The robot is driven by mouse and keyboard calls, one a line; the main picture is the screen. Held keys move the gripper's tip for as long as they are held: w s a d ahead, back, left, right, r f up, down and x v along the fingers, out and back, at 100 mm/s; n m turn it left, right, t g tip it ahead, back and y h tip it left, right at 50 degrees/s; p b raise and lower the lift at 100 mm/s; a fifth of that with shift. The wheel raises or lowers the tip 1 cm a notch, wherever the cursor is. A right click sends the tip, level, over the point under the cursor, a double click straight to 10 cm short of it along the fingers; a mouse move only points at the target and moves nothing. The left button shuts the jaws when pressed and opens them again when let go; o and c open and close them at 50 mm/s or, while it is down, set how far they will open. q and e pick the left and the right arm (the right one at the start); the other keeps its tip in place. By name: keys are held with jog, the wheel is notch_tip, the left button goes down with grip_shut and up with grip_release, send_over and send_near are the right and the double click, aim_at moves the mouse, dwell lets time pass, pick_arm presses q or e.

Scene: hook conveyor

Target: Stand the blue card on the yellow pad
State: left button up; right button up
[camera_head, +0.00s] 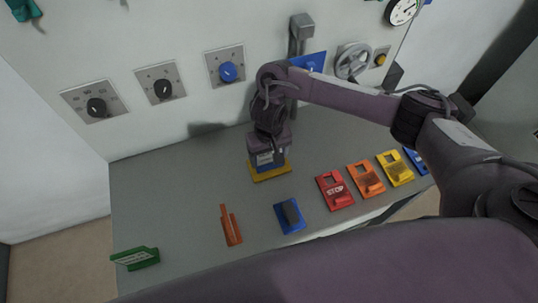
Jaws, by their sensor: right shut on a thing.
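My right gripper (268,157) points down over the yellow pad (270,174) near the back of the grey table. It is shut on the blue card (286,159), which shows only in part around the fingers. The card looks upright, its lower edge at or just above the pad. I cannot tell whether it touches the pad. The gripper hides the card's upper part. My left gripper is not in view.
A blue stand (290,216), an orange-brown piece (230,226) and a green piece (135,258) sit on the table (170,205). Red (335,190), orange (366,179) and yellow (395,168) tags line the right. Knobs (228,72) are on the wall behind.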

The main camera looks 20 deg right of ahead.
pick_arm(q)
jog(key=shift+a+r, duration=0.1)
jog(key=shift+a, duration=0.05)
pick_arm(e)
jog(key=shift+r, duration=0.1)
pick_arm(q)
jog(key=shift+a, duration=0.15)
pick_arm(e)
jog(key=o, duration=1)
notch_tip(320, 180, up, 10)
jog(key=p, duration=0.4)
jog(key=shift+r, duration=0.25)
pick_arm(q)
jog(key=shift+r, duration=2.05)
pick_arm(e)
jog(key=shift+r, duration=0.75)
